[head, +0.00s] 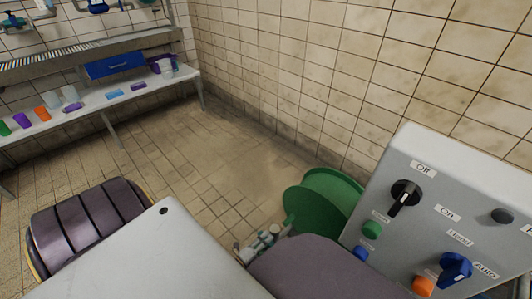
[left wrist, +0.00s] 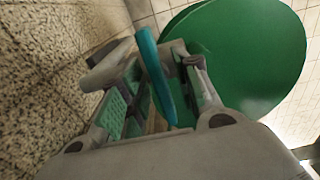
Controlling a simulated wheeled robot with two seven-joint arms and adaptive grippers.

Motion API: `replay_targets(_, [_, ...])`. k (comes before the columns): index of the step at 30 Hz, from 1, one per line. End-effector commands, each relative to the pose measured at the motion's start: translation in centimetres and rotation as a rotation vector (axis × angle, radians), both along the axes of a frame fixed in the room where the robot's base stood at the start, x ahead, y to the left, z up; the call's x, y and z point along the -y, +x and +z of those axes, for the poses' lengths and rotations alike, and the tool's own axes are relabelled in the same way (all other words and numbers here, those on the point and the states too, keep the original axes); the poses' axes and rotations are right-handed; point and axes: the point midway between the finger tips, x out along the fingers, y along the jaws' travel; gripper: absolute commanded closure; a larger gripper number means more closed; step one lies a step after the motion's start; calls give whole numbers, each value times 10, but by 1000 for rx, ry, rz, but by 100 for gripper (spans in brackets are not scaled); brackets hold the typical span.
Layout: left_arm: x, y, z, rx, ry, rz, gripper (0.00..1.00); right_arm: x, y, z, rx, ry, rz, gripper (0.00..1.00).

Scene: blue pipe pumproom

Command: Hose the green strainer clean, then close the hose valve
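A green hose reel (head: 335,195) stands by the wall, left of the control panel. My left gripper (head: 262,242) is low beside the reel, partly hidden by my arm. In the left wrist view the reel's green disc (left wrist: 240,55) is close beyond the gripper. A teal lever (left wrist: 156,72) lies between the parted fingers of my left gripper (left wrist: 152,72); it may be the hose valve's handle. I cannot tell whether a finger touches it. No strainer or hose nozzle can be made out. My right gripper is not in view.
A grey control panel (head: 400,240) with knobs and buttons stands close at right. A shelf (head: 95,98) at the far left holds several coloured items and a blue box (head: 113,66). The tiled floor (head: 170,150) between shelf and reel is clear.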

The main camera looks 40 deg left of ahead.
Motion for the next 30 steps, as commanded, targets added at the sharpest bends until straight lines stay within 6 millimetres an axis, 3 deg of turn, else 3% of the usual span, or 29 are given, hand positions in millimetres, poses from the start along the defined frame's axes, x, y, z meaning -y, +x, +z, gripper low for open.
replay_targets(2, [0, 0, 0, 0, 0, 0, 69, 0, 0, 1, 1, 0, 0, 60])
replay_targets(9, [0, 0, 0, 0, 0, 0, 100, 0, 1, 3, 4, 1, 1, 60])
replay_targets(22, [1, 0, 0, -4, -36, -2, 100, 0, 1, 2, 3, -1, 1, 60])
replay_targets(30, [1, 0, -1, -15, -158, -2, 100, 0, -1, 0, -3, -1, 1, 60])
